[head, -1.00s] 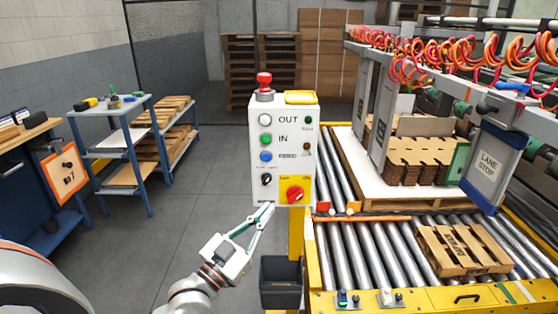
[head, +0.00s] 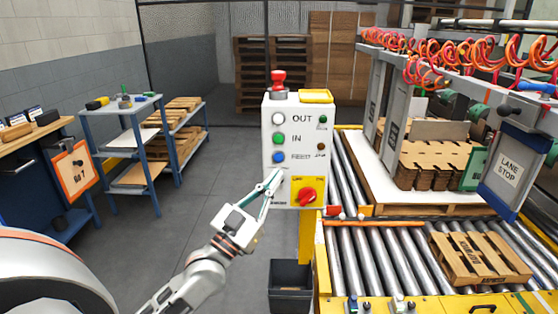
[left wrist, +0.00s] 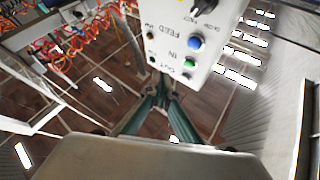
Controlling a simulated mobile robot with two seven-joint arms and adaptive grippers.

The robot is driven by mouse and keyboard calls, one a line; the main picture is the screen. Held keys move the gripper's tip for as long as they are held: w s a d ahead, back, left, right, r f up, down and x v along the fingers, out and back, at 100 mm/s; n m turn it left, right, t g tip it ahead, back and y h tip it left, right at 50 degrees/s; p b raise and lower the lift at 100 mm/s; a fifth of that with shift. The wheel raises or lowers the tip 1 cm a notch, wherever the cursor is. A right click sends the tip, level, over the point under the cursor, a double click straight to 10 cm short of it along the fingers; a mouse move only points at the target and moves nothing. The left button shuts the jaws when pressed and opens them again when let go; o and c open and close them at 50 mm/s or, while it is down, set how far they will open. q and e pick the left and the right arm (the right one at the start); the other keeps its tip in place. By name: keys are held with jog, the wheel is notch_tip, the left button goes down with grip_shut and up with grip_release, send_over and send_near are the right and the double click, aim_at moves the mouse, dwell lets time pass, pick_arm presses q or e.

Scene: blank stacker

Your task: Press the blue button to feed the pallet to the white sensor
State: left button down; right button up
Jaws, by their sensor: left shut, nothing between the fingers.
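The white control box (head: 294,140) stands on a yellow post in the middle of the head view. Its blue button (head: 278,157), beside the FEED label, sits below the green IN button (head: 278,138) and the white OUT button (head: 278,119). In the left wrist view the blue button (left wrist: 195,43) is beyond my fingertips. My left gripper (head: 277,174) is shut and empty, its tips just below the blue button; contact with the box cannot be told. A wooden pallet (head: 478,258) lies on the rollers at right. I cannot make out a white sensor. My right gripper is out of view.
A red mushroom button (head: 278,80) tops the box, and a red rotary switch (head: 307,195) is at its lower right. The roller conveyor (head: 375,258) fills the right side. Open floor (head: 190,215) lies to the left.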

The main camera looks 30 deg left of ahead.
aim_at(278, 157)
pick_arm(q)
jog(key=w+a, duration=0.1)
jog(key=w, duration=0.1)
jog(key=w+a+b, duration=0.1)
jog(key=w, duration=0.1)
jog(key=w+a+b, duration=0.1)
jog(key=w, duration=0.1)
jog(key=shift+a, duration=0.3)
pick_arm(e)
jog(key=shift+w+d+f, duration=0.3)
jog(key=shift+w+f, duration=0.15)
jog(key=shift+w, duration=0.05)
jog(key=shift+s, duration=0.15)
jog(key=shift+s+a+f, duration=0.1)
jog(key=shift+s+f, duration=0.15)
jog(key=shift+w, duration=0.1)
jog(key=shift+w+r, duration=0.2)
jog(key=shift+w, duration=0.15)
